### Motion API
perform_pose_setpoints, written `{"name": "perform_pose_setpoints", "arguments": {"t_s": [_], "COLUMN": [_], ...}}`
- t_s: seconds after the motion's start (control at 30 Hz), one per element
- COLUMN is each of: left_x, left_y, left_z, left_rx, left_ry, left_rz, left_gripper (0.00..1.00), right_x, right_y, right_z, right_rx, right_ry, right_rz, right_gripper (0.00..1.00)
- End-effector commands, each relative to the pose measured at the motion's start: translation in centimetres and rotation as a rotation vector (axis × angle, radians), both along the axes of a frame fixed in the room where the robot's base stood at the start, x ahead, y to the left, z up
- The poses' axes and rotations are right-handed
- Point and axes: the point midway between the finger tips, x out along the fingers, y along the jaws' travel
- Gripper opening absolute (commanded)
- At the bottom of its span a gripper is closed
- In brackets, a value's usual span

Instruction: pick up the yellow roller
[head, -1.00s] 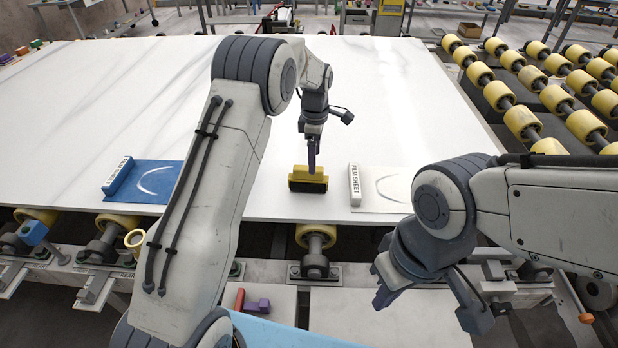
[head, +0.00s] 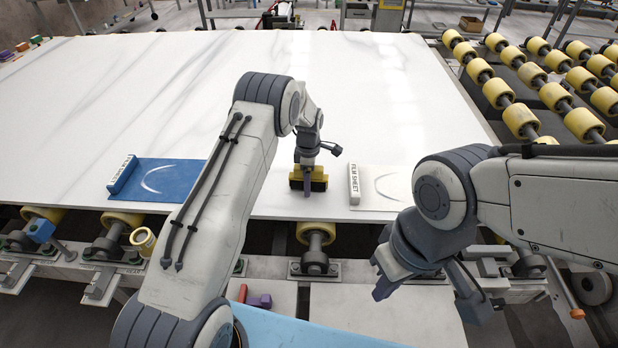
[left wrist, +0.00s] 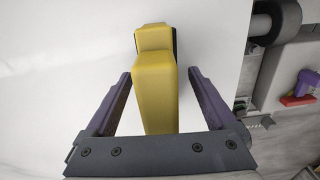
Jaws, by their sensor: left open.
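The yellow roller (head: 320,185), with a yellow body and a dark strip, stands on the white slab (head: 370,110) near its front edge. My left gripper (head: 307,186) is lowered over it and hides part of it. In the left wrist view the roller's yellow handle (left wrist: 155,95) rises between the open fingers of my left gripper (left wrist: 160,75), with a gap on both sides. My right gripper (head: 382,275) hangs in front of the slab's edge, away from the roller; its finger opening is unclear.
A white film-sheet block (head: 354,184) lies close right of the roller, beside a pale sheet. A blue film sheet (head: 165,180) lies to the left. Conveyor rollers (head: 520,121) run along the right. The slab behind the roller is clear.

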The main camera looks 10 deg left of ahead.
Motion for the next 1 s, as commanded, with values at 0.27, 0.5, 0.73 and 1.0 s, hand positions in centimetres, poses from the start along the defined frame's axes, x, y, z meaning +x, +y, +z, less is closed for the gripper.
{"name": "perform_pose_setpoints", "arguments": {"t_s": [0.27, 0.5, 0.73, 1.0], "left_x": [0.0, 0.1, 0.1, 0.2], "left_y": [0.0, 0.0, 0.0, 0.0], "left_z": [0.0, 0.1, 0.3, 2.9], "left_rx": [0.000, 0.000, 0.000, 0.000], "left_ry": [-0.001, -0.002, -0.003, -0.006], "left_rz": [0.000, 0.000, 0.000, 0.000], "left_gripper": [0.52, 0.00, 0.00, 0.00], "right_x": [0.0, 0.0, 0.0, 0.0], "right_y": [0.0, 0.0, 0.0, 0.0], "right_z": [-0.1, 0.0, -0.1, -1.2], "right_rx": [0.000, 0.000, 0.000, 0.000], "right_ry": [0.000, 0.000, 0.000, 0.000], "right_rz": [0.000, 0.000, 0.000, 0.000], "right_gripper": [0.00, 0.00, 0.00, 0.00]}}
